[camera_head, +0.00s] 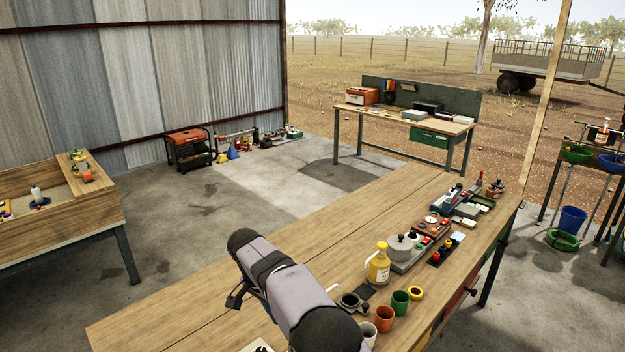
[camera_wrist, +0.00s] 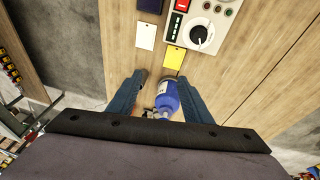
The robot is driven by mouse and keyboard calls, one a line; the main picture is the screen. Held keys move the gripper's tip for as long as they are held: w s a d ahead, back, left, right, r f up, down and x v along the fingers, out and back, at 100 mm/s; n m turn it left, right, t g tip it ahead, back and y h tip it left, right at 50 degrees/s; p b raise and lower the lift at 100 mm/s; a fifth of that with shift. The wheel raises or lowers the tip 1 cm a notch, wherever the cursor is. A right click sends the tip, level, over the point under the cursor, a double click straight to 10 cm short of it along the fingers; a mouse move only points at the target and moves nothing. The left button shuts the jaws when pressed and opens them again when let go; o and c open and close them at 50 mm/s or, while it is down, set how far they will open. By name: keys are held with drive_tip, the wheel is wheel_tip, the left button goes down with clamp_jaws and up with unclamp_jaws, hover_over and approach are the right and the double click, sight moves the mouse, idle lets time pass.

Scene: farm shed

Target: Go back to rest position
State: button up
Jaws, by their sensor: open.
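My gripper (camera_wrist: 163,78) points down at the wooden bench in the wrist view, its two blue-grey fingers spread apart. A blue bottle with a metal top (camera_wrist: 166,98) shows between the fingers, closer to the right one; I cannot tell whether it touches it. In the camera_head view my arm reaches over the near part of the workbench (camera_head: 330,217), and my fingers cannot be made out there.
Beyond the fingertips lie a yellow card (camera_wrist: 174,58), a white card (camera_wrist: 146,36) and a grey control box with a knob (camera_wrist: 214,22).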

drive_tip(key=s+d+r+n+g+y, duration=0.15)
drive_tip(key=s+d+n, duration=0.45)
drive_tip(key=s+d, duration=1.25)
drive_tip(key=s+d+f+n, duration=0.1)
drive_tip(key=s, duration=0.4)
drive_tip(key=s+d+f+n+y, duration=0.1)
drive_tip(key=s+d+f, duration=0.1)
drive_tip(key=s, duration=0.3)
drive_tip(key=shift+s+d, duration=0.25)
drive_tip(key=shift+s, duration=0.05)
